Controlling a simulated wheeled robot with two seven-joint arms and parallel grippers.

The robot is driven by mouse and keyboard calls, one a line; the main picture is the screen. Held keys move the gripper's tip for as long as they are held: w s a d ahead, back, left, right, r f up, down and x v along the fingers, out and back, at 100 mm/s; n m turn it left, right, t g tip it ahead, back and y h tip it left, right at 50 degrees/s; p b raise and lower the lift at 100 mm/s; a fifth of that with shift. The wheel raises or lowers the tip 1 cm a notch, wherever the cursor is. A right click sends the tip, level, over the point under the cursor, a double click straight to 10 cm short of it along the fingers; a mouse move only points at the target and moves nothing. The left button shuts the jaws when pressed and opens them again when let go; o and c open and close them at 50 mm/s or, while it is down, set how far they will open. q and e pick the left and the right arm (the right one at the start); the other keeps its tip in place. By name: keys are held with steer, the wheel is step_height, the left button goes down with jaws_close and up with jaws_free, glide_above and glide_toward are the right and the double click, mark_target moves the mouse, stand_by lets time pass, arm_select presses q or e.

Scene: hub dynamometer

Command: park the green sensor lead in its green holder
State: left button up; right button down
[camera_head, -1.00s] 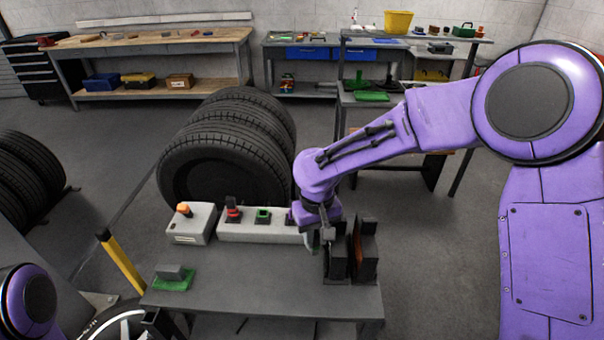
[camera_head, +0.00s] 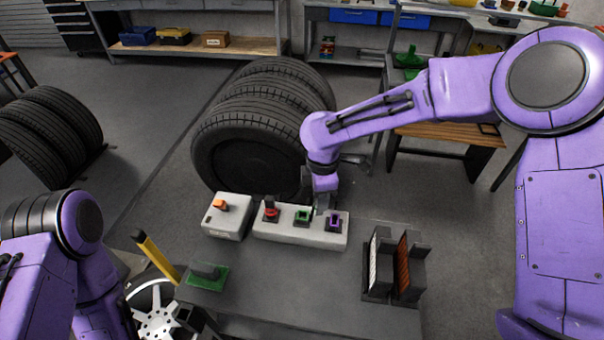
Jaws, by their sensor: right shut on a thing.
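The green holder (camera_head: 303,215) is a small green-rimmed square socket on a pale block (camera_head: 286,233), between a red and a purple one. My right gripper (camera_head: 321,208) is shut just above the block, between the green and purple holders. What it grips is mostly hidden by the fingers; I take it to be the green sensor lead, but its colour is not clear. I cannot tell whether it touches the block. My left arm (camera_head: 75,240) comes in at the lower left; its fingers cannot be made out.
A pale box with an orange button (camera_head: 226,216) is at left.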

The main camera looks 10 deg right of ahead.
arm_select(q)
step_height(320, 180, up, 4)
steer(key=p, duration=0.3)
arm_select(e)
steer(key=w+a+r+n, duration=0.1)
steer(key=w+a+n, duration=0.3)
steer(key=n, duration=1)
steer(key=shift+n, duration=0.3)
steer(key=f+b, duration=0.5)
steer(key=shift+s+d+f, duration=0.1)
steer(key=shift+d+f, duration=0.05)
steer(key=shift+d, duration=0.05)
arm_select(q)
steer(key=f, duration=0.5)
steer(key=shift+w+f, duration=0.2)
steer(key=shift+f, duration=0.1)
steer(key=shift+r, duration=0.25)
steer(key=shift+r, duration=0.2)
arm_select(e)
steer(key=shift+w, duration=0.2)
